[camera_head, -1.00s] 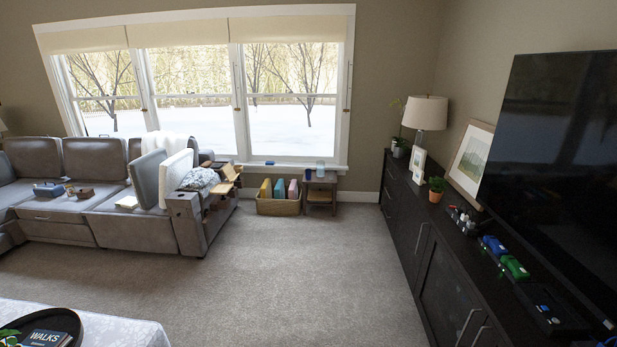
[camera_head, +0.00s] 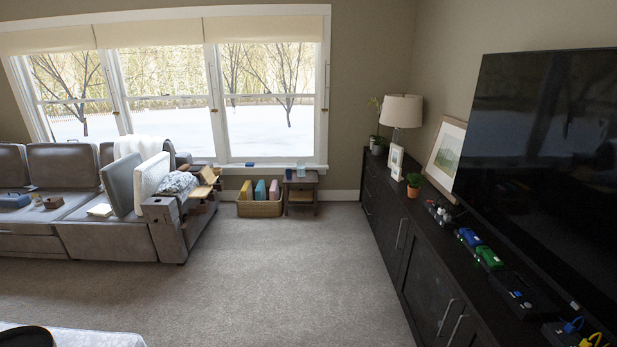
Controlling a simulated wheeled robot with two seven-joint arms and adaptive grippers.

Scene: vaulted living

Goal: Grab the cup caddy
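I cannot make out for certain which object is the cup caddy. On the grey sofa (camera_head: 110,230) at the left lie a blue box-like item (camera_head: 14,200) and a small brown open holder (camera_head: 52,201). Brown wooden pieces (camera_head: 203,190) sit on and beside the sofa's right arm. All of these are small and far off, so their details are unclear. Neither of my grippers is in view.
Open carpet (camera_head: 270,270) lies ahead. A dark cabinet (camera_head: 385,220) with a television (camera_head: 550,170) runs along the right. A woven basket (camera_head: 260,208) and small side table (camera_head: 301,193) stand under the window. A white-covered table (camera_head: 90,336) is at bottom left.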

